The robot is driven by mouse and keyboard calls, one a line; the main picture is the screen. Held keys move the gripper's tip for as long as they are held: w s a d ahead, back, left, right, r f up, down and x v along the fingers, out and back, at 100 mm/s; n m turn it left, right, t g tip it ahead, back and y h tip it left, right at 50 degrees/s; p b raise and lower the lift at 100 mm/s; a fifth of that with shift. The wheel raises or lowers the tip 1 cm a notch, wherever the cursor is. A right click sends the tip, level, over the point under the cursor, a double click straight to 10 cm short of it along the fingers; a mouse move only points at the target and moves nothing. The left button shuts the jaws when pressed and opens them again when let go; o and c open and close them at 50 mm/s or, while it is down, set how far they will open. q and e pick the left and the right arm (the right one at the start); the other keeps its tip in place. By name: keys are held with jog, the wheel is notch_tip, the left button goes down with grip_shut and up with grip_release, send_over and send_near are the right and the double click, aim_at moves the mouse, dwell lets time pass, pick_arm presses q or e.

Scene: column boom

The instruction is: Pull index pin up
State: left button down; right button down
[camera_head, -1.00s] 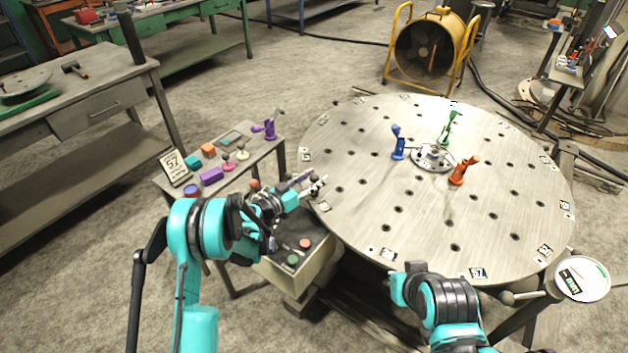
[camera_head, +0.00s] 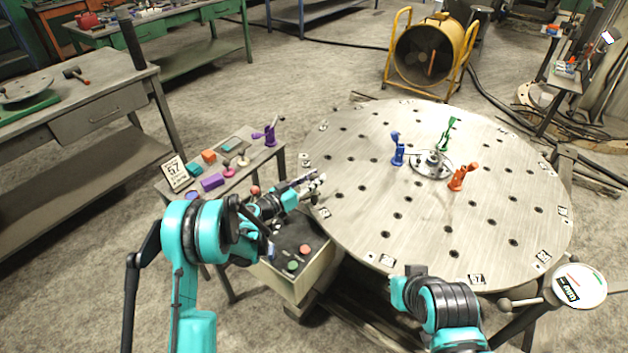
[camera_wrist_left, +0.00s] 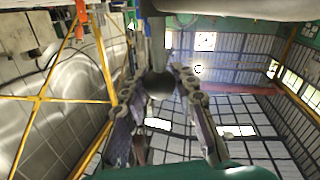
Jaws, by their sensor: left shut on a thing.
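My left gripper (camera_head: 314,183) reaches to the left edge of the round steel table (camera_head: 370,225). In the left wrist view my left gripper (camera_wrist_left: 165,105) has its two jointed fingers on either side of a dark rounded knob (camera_wrist_left: 160,85), shut on it. This looks like the index pin's knob, with a grey stem beside it. In the head view the gripper hides the pin, so its height cannot be told.
Blue (camera_head: 397,150), green (camera_head: 447,133) and orange (camera_head: 462,177) clamps stand on the round table. A box with red and green buttons (camera_head: 300,262) sits below my left gripper. A side table (camera_head: 240,172) holds small coloured parts and a 57 sign (camera_head: 175,172).

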pick_arm(q)
jog(key=c, duration=1.2)
grip_release()
jog(key=shift+r, duration=0.25)
jog(key=shift+f, duration=0.1)
jog(key=v, duration=1.2)
